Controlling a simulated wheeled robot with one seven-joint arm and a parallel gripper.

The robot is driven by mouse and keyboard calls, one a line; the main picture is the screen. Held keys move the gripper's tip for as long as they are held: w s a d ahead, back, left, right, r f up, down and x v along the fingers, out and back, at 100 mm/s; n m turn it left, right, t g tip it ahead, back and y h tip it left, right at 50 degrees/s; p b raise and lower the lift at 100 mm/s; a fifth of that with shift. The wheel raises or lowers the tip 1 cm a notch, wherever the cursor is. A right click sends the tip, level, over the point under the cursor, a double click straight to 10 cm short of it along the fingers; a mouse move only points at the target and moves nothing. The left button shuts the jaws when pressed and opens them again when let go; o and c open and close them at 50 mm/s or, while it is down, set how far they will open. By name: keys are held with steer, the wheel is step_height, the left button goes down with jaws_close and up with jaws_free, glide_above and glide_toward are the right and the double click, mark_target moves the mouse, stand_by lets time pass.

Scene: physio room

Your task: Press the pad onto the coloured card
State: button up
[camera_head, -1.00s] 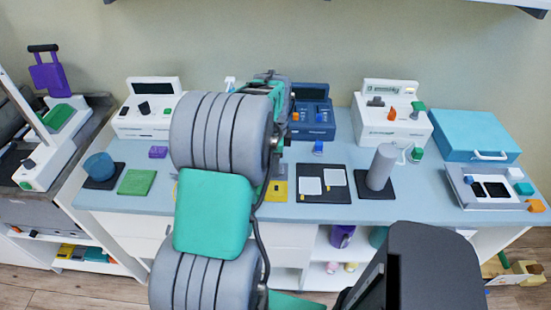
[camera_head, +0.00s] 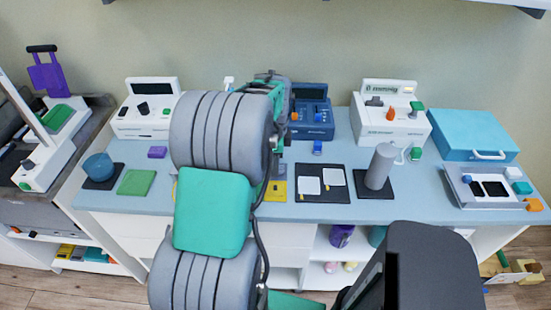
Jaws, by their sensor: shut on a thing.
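A yellow card (camera_head: 279,191) lies flat on the blue-grey table, partly covered by my arm. A flat green square (camera_head: 137,182) lies at the table's left. Two white pads, a left one (camera_head: 309,186) and a right one (camera_head: 334,178), lie on a black board just right of the yellow card. My gripper (camera_head: 275,168) shows only as a narrow grey part beside my arm, just above and behind the yellow card. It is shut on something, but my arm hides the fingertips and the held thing. I cannot tell whether that thing touches the card.
A grey cylinder (camera_head: 380,167) stands on a dark mat right of the black board (camera_head: 323,197). White devices (camera_head: 147,108) (camera_head: 391,121) and a dark blue one (camera_head: 312,112) line the back. A blue cup (camera_head: 98,166) and small purple block (camera_head: 158,152) stand left.

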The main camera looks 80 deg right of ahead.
steer(key=shift+f, duration=0.75)
stand_by(1.7)
stand_by(1.5)
steer(key=o, duration=1.1)
steer(key=shift+r, duration=0.1)
steer(key=shift+o, duration=0.2)
steer(key=shift+r, duration=0.1)
steer(key=shift+s+r+p, duration=0.15)
steer(key=shift+r+p, duration=2.2)
steer(key=shift+r, duration=1.1)
